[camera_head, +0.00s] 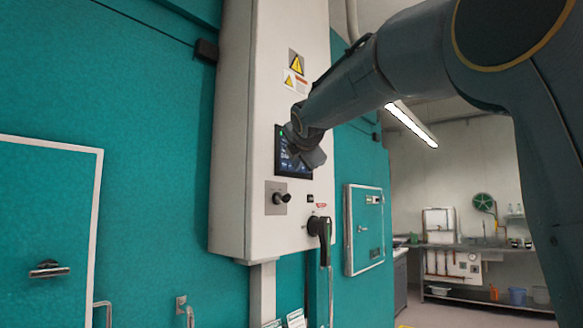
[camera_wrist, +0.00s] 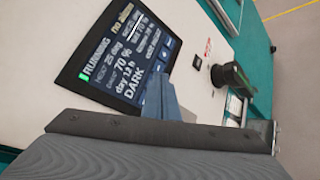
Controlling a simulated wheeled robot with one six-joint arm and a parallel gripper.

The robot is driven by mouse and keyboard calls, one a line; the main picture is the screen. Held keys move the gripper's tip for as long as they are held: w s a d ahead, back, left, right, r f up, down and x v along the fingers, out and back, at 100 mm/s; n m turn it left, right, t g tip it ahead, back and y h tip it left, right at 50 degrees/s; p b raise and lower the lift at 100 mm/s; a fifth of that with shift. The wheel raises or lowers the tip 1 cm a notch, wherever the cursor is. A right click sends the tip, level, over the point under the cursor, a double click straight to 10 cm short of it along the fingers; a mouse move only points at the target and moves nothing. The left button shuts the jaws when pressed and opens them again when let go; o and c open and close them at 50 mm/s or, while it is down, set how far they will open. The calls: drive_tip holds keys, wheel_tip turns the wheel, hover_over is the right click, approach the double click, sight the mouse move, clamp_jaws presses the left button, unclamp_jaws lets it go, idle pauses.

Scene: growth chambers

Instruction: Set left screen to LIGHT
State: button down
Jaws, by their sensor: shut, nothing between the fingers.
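A dark touch screen (camera_head: 292,165) is set in the white control cabinet (camera_head: 240,130). I see one such screen and cannot tell from these views that it is the left one. In the wrist view the screen (camera_wrist: 115,55) is lit and reads RUNNING, no alarm, 25 deg, 70 %, day 12 h and DARK, with icon tiles along its right side. My gripper (camera_head: 316,158) is shut and empty in front of the screen's right part. In the wrist view its fingertips (camera_wrist: 168,92) overlap the screen's lower right edge; I cannot tell whether they touch it.
Below the screen are a grey-plated knob (camera_head: 280,198) and a black rotary handle (camera_head: 319,227) that sticks out. A teal door with a white frame (camera_head: 50,220) is at left, a smaller hatch (camera_head: 364,228) at right. A bench (camera_head: 480,247) stands far back.

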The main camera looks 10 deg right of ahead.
drive_tip(key=shift+w+a, duration=0.1)
idle(0.5)
drive_tip(key=shift+s+d+p, duration=0.5)
drive_tip(key=shift+s, duration=0.05)
drive_tip(key=shift+s+d, duration=0.1)
drive_tip(key=s+d+p, duration=0.3)
drive_tip(key=p, duration=0.1)
drive_tip(key=shift+s, duration=0.3)
idle(2.2)
